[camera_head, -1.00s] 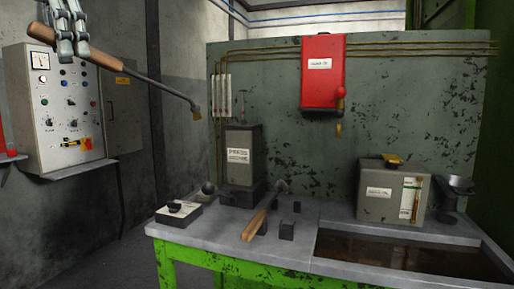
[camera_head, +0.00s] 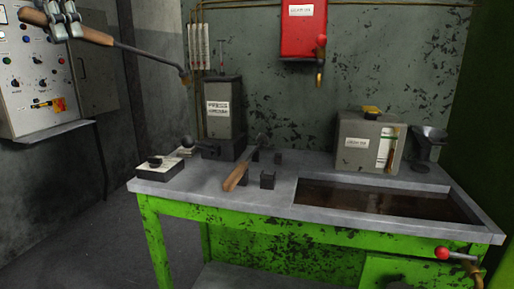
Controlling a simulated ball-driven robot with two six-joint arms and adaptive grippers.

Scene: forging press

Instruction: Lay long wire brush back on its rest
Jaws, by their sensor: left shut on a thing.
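My left gripper (camera_head: 64,24) is at the top left, shut on the wooden handle (camera_head: 98,37) of the long wire brush. The brush's thin dark shaft (camera_head: 148,56) slopes down to the right to a small brownish head (camera_head: 186,78). It is held in the air, its head seen left of the grey labelled box on the bench. Two small dark blocks (camera_head: 267,180) (camera_head: 278,158) stand on the bench top and look like a rest. Beside them lies another tool with a wooden handle (camera_head: 237,177). My right gripper is not in view.
The green-legged bench (camera_head: 215,201) has a sunken dark basin (camera_head: 385,198) at right. A tall grey box (camera_head: 222,110), a grey machine (camera_head: 367,143) and a small low box (camera_head: 159,168) stand on it. A red wall box (camera_head: 303,30) hangs behind. A red-knobbed lever (camera_head: 442,253) juts out front right.

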